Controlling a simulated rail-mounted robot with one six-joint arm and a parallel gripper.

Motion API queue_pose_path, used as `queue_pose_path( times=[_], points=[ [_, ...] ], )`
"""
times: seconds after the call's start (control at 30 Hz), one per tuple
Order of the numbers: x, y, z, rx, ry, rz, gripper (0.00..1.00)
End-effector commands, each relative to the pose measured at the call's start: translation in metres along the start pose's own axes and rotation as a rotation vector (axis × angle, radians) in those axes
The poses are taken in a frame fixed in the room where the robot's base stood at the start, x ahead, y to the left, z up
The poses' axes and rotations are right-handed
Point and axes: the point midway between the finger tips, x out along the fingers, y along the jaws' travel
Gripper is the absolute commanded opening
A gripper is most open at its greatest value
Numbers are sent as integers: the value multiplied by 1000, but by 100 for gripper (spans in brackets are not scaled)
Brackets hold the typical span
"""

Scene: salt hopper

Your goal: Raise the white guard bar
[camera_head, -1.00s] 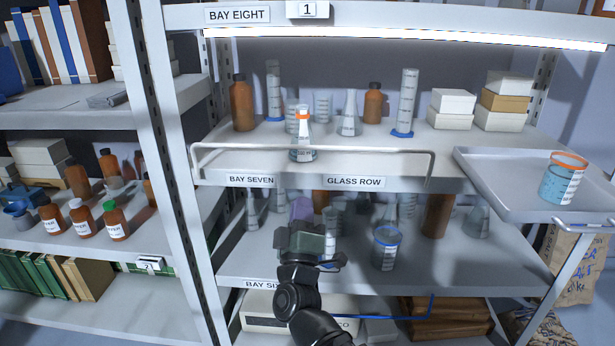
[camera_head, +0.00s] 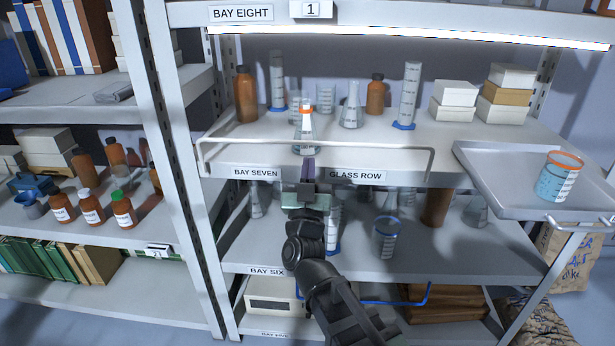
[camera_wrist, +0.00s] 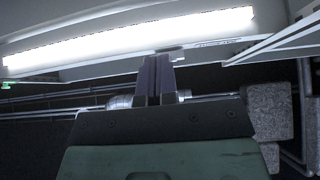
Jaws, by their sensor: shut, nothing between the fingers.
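The white guard bar (camera_head: 375,147) is a thin U-shaped rail across the front of the upper bay shelf. Its long rod runs above the shelf's front edge, and its ends bend down to that edge near both sides. My gripper (camera_head: 309,163) points up in front of the shelf lip, between the two shelf labels. Its purple fingers are shut and empty, with their tips just below the rod in the picture. I cannot tell whether they touch it. In the wrist view the shut fingers (camera_wrist: 157,78) point up toward the bright light strip.
A flask with an orange collar (camera_head: 305,132) stands right behind the bar. Bottles, cylinders and white boxes (camera_head: 453,103) stand farther back. A grey tray (camera_head: 490,178) with a blue-filled beaker (camera_head: 559,180) juts out at right. A blue bar (camera_head: 400,303) hangs lower down.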

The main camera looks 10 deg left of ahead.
Motion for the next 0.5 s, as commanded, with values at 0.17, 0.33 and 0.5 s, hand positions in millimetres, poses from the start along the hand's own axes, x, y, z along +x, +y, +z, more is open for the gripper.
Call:
queue_pose_path(
  times=[0.17,0.33,0.5],
  points=[
    [33,-1,15,-2,0,1,0],
    [45,-1,27,0,-1,0,0],
    [48,0,29,0,-1,0,0]
  ],
)
